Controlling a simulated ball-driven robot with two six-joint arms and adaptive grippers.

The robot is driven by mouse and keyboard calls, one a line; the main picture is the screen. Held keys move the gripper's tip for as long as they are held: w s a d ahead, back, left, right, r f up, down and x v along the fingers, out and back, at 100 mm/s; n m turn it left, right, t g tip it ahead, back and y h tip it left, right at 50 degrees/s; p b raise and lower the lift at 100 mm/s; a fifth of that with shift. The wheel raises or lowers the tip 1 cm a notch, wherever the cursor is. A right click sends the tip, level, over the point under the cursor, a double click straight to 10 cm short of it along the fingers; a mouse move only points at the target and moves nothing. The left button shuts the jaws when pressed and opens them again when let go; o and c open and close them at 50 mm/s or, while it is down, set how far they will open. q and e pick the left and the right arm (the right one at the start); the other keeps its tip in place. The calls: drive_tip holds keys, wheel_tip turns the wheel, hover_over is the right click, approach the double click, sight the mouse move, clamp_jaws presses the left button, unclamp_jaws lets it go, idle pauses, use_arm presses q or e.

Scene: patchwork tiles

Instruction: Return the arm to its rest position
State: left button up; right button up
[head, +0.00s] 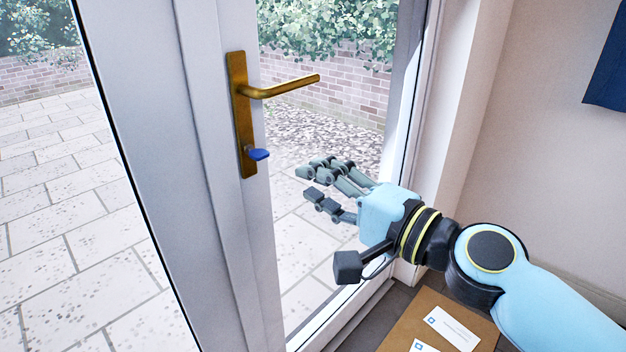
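My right arm (560,308) comes in from the lower right and reaches toward the door. My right gripper (328,220), a hand with grey jointed fingers, is open and empty. Its fingers are spread and point left, and its thumb is apart below them. It is to the right of and below the brass door handle (285,87), with a visible gap between them in the picture. A blue key (259,154) sticks out of the lock in the handle's plate. My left gripper is not in view.
The white door (215,230) stands on the left, with its frame (408,130) to the right. Paving and a brick wall (350,80) show outside. A cardboard piece (405,325) with white labels lies below my arm. A dark blue item (608,75) hangs on the right wall.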

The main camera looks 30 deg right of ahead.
drive_tip(key=shift+w+r, duration=0.1)
drive_tip(key=s+d+f+n+g+h, duration=0.1)
drive_tip(key=s+d+f+g, duration=0.2)
drive_tip(key=f, duration=0.9)
drive_tip(key=s+d+f+n+g+h, duration=0.15)
drive_tip(key=s+f, duration=0.25)
drive_tip(key=f, duration=0.8)
drive_tip(key=s+d+f+n+g+h, duration=0.15)
drive_tip(key=s+f+g, duration=0.25)
drive_tip(key=f, duration=0.8)
drive_tip(key=s+d+f+n+g+h, duration=0.1)
drive_tip(key=s+f+n+g, duration=0.1)
drive_tip(key=s+f, duration=0.4)
drive_tip(key=s+d+f+n+g+h, duration=0.1)
drive_tip(key=s+f, duration=0.5)
drive_tip(key=s, duration=0.8)
drive_tip(key=s+d+f+n+g+h, duration=0.1)
drive_tip(key=s+d+f+n+g, duration=0.1)
drive_tip(key=s+f+n+g, duration=0.2)
drive_tip(key=s+f+n, duration=0.1)
drive_tip(key=s+n, duration=0.2)
drive_tip(key=s, duration=0.4)
drive_tip(key=shift+d+f+g, duration=0.2)
drive_tip(key=shift+f+g, duration=0.15)
drive_tip(key=shift+f, duration=0.05)
